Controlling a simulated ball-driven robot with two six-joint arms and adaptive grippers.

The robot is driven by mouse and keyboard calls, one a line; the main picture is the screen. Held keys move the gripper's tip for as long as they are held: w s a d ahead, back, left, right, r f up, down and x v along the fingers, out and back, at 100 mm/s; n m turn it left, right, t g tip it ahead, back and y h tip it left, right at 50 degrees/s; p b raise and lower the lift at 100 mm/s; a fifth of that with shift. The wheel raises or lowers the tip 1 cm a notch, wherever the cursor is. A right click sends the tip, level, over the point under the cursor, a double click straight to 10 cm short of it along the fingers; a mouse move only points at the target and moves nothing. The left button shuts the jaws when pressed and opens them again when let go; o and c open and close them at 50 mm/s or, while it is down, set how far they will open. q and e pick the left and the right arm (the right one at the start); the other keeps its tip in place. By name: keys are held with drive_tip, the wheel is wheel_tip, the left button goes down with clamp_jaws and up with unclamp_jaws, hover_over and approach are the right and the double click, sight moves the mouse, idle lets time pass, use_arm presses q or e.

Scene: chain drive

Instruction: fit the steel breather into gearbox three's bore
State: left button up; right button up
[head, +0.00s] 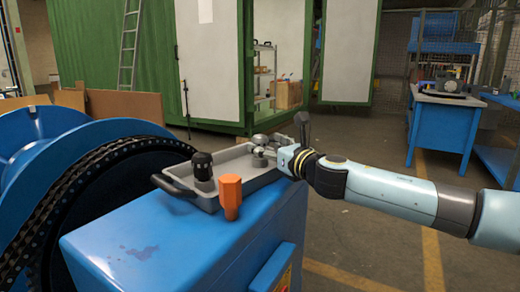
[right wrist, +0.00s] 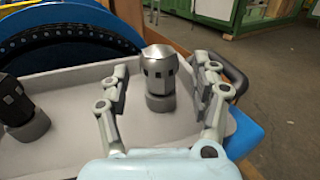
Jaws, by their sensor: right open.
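The steel breather (head: 259,140) stands upright in a grey tray, with a silver domed hex cap over a darker body. It shows closer in the right wrist view (right wrist: 160,72). My right gripper (head: 272,148) reaches in from the right and is open. In the right wrist view its fingers stand on either side of the breather, with a visible gap at each side. I cannot make out gearbox three's bore in either view. My left gripper is in neither view.
The grey tray (head: 207,200) sits on a blue housing (head: 150,245) and also holds a black-capped breather (head: 203,166). An orange hex piece (head: 230,196) stands at the tray's front edge. A blue wheel with a chain (head: 50,215) is at left. A blue workbench (head: 443,125) stands back right.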

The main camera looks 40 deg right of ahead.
drive_tip(key=w, duration=0.2)
drive_tip(key=shift+w+d, duration=0.25)
drive_tip(key=shift+w, duration=0.1)
clamp_jaws()
